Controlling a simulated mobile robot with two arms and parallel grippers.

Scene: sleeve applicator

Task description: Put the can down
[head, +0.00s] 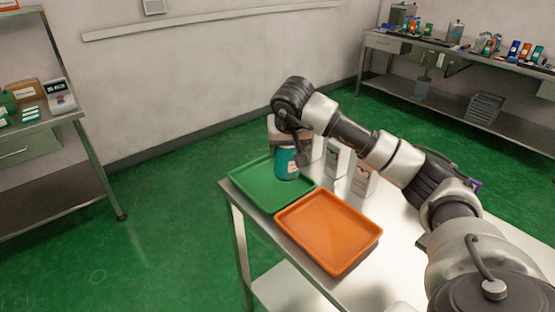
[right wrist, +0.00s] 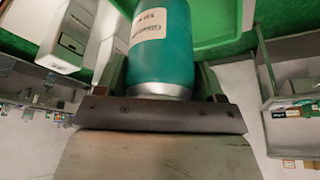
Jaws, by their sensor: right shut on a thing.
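A teal can (head: 286,168) with a pale label is held upright over the right part of the green tray (head: 250,189) in the head view. I cannot tell whether its base touches the tray. My right gripper (head: 288,152) is shut on the can, and the wrist above hides the can's top. In the right wrist view the can (right wrist: 163,55) fills the space between the fingers, with its silver rim close to the palm. The orange tray (head: 328,230) is empty and sits in front of the green one. My left gripper is not in view.
White boxes (head: 336,160) stand on the table just right of the green tray, close to my right forearm. Bare tabletop (head: 400,225) lies right of the orange tray. A shelf unit (head: 62,120) is at left, and a cluttered bench (head: 430,45) is at the back right.

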